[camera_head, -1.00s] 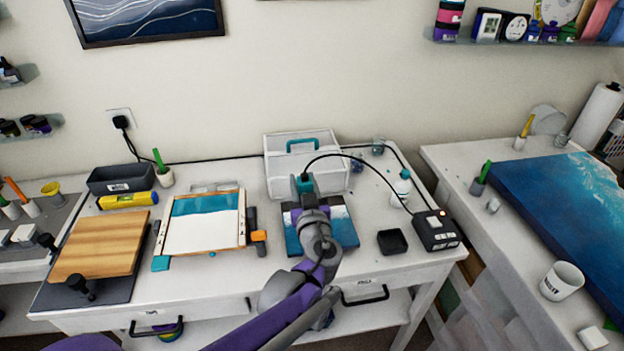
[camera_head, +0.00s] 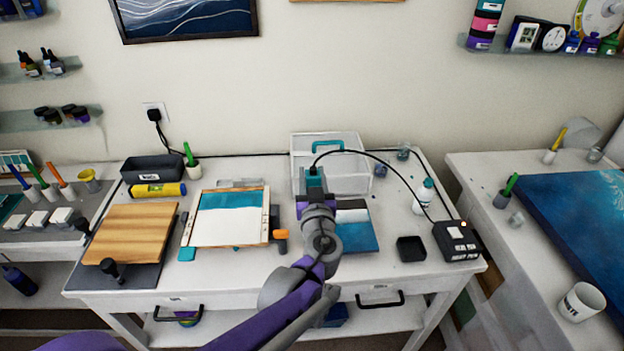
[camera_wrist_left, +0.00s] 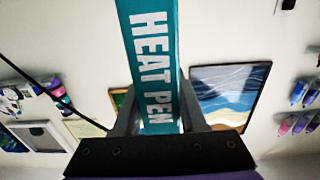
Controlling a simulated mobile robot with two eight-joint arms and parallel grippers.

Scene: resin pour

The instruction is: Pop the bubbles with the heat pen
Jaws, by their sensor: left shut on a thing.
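My left gripper (camera_head: 314,196) is shut on the teal heat pen (camera_head: 315,177), which stands upright in it. In the left wrist view the heat pen (camera_wrist_left: 152,60) fills the space between the two fingers, with its label readable. The pen's black cable runs from its top to the black heat pen base (camera_head: 457,240) at the right. Below and behind my gripper lies a blue, white and dark resin panel (camera_head: 358,234), partly covered by my arm. The pen's tip is hidden, and I cannot make out any bubbles. My right gripper is not in view.
A clear box with a teal handle (camera_head: 356,176) stands behind the panel. A white bottle (camera_head: 423,196) and a small black tray (camera_head: 410,248) are at the right. A framed teal and white panel (camera_head: 226,229) and a wooden board (camera_head: 131,234) lie at the left.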

